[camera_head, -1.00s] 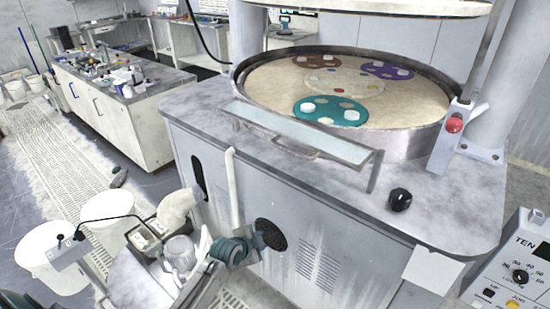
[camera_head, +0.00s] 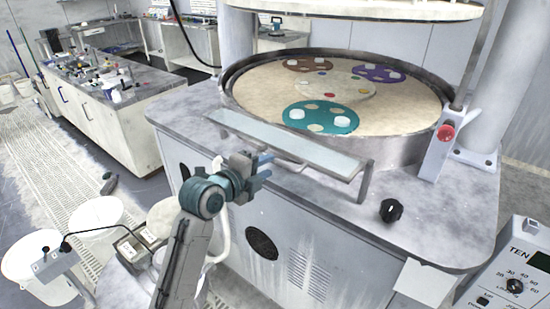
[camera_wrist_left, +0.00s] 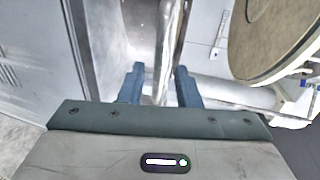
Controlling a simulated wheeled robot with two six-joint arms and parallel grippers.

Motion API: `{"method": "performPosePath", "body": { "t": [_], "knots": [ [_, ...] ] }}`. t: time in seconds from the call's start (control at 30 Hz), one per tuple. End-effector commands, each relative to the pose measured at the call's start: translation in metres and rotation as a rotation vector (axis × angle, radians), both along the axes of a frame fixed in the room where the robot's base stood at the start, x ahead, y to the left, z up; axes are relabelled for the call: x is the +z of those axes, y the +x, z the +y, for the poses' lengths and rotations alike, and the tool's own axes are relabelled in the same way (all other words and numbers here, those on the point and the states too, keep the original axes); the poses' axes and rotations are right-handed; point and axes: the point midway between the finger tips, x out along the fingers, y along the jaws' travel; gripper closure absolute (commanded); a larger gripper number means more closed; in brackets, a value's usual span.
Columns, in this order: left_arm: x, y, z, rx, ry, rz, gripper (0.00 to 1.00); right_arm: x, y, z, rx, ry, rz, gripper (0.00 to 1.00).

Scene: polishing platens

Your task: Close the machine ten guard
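The machine ten guard (camera_head: 290,141) is a long pale translucent panel on metal brackets, along the front edge of the round platen basin. It lies low and tilted, leaving the platen (camera_head: 400,108) exposed from above. A small handle is on its front side, partly hidden by my gripper. My left gripper (camera_head: 265,170) is in front of the guard's left half, close to the handle. Its two fingers are apart; in the left wrist view the gripper (camera_wrist_left: 160,84) is also open, with a shiny metal bar (camera_wrist_left: 170,40) beyond and between the fingertips. Contact cannot be told. My right gripper is not in view.
A black knob (camera_head: 393,210) sits on the machine top, right of the guard. A red button (camera_head: 446,132) is on a post at the right. The control panel marked TEN (camera_head: 515,270) is at lower right. White buckets (camera_head: 97,215) stand at left.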

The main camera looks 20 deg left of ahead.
Motion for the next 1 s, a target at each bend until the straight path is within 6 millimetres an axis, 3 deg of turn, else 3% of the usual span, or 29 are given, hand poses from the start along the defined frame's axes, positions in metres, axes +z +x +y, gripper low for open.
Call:
{"method": "performPosePath", "body": {
  "t": [0.1,0.3,0.67,0.8,1.0],
  "knots": [
    [-0.003,0.02,-0.007,0.001,-0.002,0.003,0.7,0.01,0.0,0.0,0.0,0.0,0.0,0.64],
    [-0.009,0.04,-0.014,0.001,0.0,0.001,0.7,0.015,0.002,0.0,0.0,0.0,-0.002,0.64],
    [-0.012,0.044,-0.016,0.002,0.001,0.0,0.7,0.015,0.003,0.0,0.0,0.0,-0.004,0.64],
    [-0.012,0.044,-0.015,0.002,0.0,0.0,0.98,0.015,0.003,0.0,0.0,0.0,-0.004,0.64],
    [-0.012,0.044,-0.015,0.002,0.001,0.001,1.0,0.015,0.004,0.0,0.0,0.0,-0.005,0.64]
  ]
}}
